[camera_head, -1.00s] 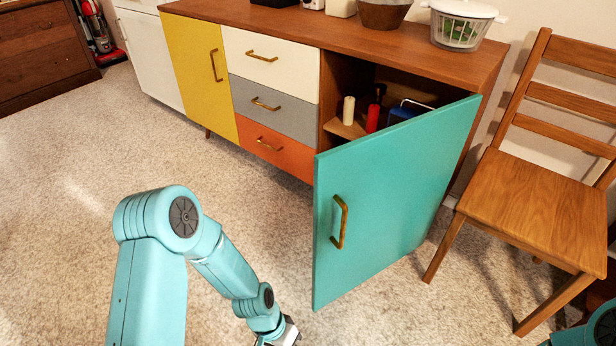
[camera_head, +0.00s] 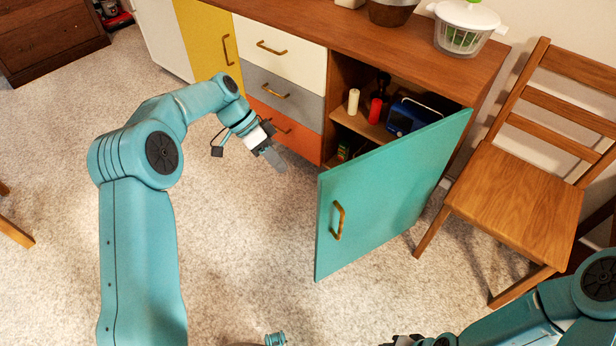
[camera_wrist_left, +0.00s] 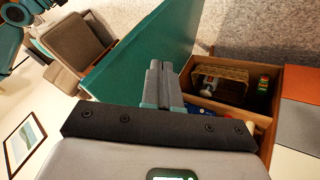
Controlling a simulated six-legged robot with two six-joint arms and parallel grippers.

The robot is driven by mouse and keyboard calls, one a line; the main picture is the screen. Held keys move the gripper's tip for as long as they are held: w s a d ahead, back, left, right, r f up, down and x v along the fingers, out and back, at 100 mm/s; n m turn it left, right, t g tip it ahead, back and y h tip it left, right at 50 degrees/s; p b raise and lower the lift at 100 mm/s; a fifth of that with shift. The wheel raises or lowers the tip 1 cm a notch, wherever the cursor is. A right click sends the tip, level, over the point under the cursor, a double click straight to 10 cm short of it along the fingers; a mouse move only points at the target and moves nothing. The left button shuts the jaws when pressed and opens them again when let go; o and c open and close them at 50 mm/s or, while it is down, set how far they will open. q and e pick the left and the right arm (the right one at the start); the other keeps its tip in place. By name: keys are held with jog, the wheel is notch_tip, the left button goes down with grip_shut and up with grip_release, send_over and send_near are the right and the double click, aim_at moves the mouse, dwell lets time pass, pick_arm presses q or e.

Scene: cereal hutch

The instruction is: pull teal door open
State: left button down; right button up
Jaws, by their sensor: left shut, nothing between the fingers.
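The teal door (camera_head: 385,195) stands swung well out from the right end of the sideboard, with its brass handle (camera_head: 338,220) on the outer face. My left gripper (camera_head: 277,160) is shut and empty, to the left of the door's free edge and in front of the drawers. In the left wrist view its closed fingers (camera_wrist_left: 162,85) overlap the door (camera_wrist_left: 150,45) in the picture; I cannot tell whether they touch it. My right gripper (camera_head: 402,341) barely shows at the bottom edge, and its jaws cannot be made out.
The open compartment holds a blue box (camera_head: 408,116), a red bottle (camera_head: 375,110) and a pale cylinder (camera_head: 353,102). A wooden chair (camera_head: 520,205) stands close to the door's right. The carpet (camera_head: 245,250) left of the door is clear.

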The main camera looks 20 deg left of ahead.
pick_arm(q)
jog(key=s+d+f+b, duration=0.2)
jog(key=d+f, duration=0.5)
jog(key=d, duration=0.1)
jog(key=shift+d, duration=0.35)
jog(key=shift+s, duration=0.15)
jog(key=shift+f, duration=0.1)
